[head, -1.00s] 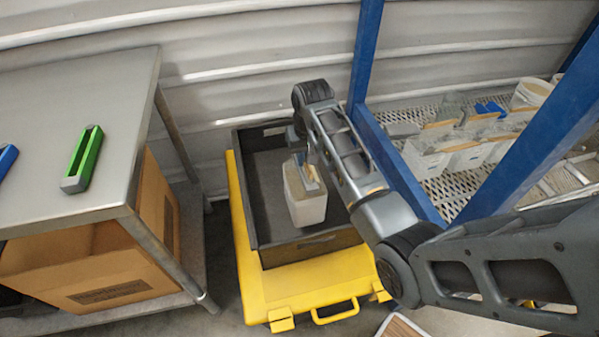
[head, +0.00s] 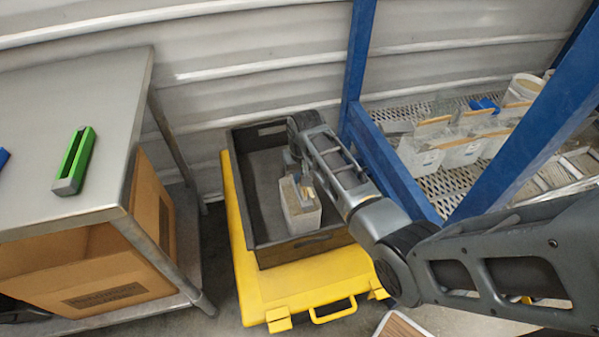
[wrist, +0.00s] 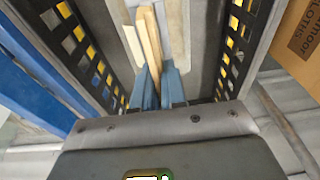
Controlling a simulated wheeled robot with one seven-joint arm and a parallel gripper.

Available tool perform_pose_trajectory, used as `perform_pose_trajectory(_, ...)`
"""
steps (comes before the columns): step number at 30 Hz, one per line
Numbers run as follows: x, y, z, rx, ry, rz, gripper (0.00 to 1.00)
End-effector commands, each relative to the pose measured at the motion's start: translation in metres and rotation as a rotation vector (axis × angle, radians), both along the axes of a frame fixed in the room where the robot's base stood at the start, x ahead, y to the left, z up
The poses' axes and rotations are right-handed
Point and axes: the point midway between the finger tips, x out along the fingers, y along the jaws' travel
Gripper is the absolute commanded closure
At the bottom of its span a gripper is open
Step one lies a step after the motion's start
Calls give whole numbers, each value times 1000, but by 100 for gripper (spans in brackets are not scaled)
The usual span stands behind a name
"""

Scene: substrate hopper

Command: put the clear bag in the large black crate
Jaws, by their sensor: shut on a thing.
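The clear bag (head: 302,219) is a pale, boxy pouch with light brown contents at its top. It is inside the large black crate (head: 268,255), toward the crate's front right. My gripper (head: 300,186) is down inside the crate and shut on the bag's top edge. In the wrist view my blue-grey fingertips (wrist: 160,80) pinch the bag (wrist: 174,22) beside a tan strip along its top. The crate's slotted side walls (wrist: 243,35) stand on both sides of the fingers. Whether the bag's base touches the crate floor is hidden.
The crate sits on a yellow case (head: 322,283). A blue-framed rack (head: 393,165) with several similar bags (head: 463,152) stands close on the right. A steel table (head: 75,110) holding a green tool (head: 74,162) is at the left. The crate's back half is bare.

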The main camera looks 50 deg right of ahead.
Motion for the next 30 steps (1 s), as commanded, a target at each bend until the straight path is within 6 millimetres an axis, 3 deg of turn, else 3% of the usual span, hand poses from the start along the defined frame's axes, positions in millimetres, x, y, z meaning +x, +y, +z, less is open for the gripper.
perform_pose_trajectory(5, 2, -1, 0, -2, -5, 0, 100)
perform_pose_trajectory(6, 0, 0, -1, 0, 0, 0, 85)
perform_pose_trajectory(13, 0, 0, -1, 0, 0, 1, 63)
perform_pose_trajectory(23, 0, 0, 3, 0, 0, 0, 63)
perform_pose_trajectory(30, -5, 3, 41, -2, -2, 1, 63)
